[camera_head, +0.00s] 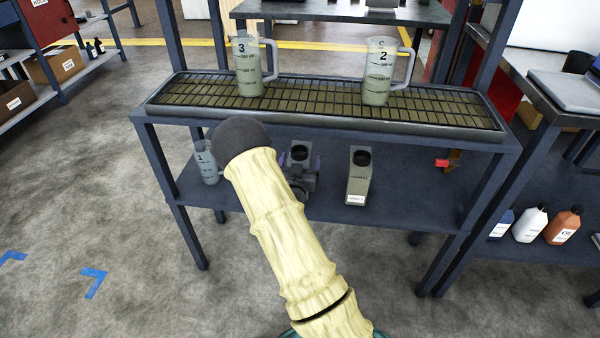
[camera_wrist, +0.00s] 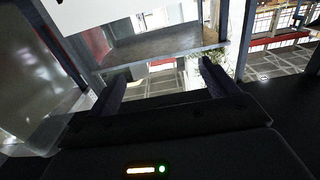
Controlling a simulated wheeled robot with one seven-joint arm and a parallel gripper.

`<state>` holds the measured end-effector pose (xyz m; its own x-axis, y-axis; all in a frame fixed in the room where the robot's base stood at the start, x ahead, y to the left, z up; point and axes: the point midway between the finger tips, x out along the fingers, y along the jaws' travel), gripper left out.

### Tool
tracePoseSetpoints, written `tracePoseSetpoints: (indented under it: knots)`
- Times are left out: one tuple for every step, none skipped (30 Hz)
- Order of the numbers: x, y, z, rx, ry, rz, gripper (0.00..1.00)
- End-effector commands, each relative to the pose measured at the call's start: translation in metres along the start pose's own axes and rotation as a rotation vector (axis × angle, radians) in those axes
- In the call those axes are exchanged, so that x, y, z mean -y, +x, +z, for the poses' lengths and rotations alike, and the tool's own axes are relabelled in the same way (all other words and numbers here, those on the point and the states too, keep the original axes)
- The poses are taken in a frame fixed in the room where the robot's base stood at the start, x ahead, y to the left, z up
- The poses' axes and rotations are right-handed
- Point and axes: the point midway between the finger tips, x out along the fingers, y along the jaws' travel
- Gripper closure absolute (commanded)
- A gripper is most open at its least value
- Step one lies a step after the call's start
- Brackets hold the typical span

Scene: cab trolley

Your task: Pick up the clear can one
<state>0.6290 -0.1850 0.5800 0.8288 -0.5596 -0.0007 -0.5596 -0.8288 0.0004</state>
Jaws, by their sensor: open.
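The clear can one (camera_head: 207,162) is a see-through jug marked 1. It stands upright at the left end of the lower shelf, partly hidden by my arm on its right. My gripper (camera_head: 301,164) is over the lower shelf, to the right of that can and apart from it. In the wrist view my gripper (camera_wrist: 160,86) has its two dark fingers wide apart with nothing held between them. A large pale translucent shape fills the left of the wrist view; I cannot tell which container it is.
Clear jugs marked 3 (camera_head: 248,66) and 2 (camera_head: 379,72) stand on the grated tray (camera_head: 310,93) above. A grey container (camera_head: 358,177) stands on the lower shelf (camera_head: 410,195), right of my gripper. Table legs flank the shelf. Bottles (camera_head: 530,224) stand at right.

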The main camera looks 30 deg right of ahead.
Motion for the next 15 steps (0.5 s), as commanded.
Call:
tracePoseSetpoints:
  knots:
    - [-0.0001,0.0000,-0.0005,0.000,0.000,0.000,0.15]
    - [-0.0001,-0.0001,-0.0005,0.000,0.000,0.000,0.15]
    - [-0.0001,-0.0001,-0.0006,0.000,0.000,0.000,0.15]
    - [-0.0001,-0.0002,-0.0006,0.000,0.000,0.000,0.15]
    - [-0.0002,-0.0002,-0.0006,0.000,0.000,0.000,0.15]
    - [-0.0001,-0.0002,-0.0006,0.000,0.000,0.000,0.15]
    - [-0.0001,-0.0003,-0.0006,0.000,0.000,0.000,0.15]
    - [-0.0001,-0.0003,-0.0006,0.000,0.000,0.000,0.15]
    - [-0.0001,-0.0003,-0.0006,0.000,0.000,0.000,0.15]
    - [-0.0001,-0.0003,-0.0006,0.000,0.000,0.000,0.15]
    - [-0.0001,-0.0004,-0.0005,0.000,0.000,0.000,0.15]
    - [-0.0001,-0.0004,-0.0005,0.000,0.000,0.000,0.15]
    - [-0.0001,-0.0004,-0.0005,0.000,0.000,0.000,0.15]
    - [-0.0001,-0.0004,-0.0005,0.000,0.000,0.000,0.17]
    - [-0.0001,-0.0004,-0.0005,0.000,0.000,0.000,0.24]
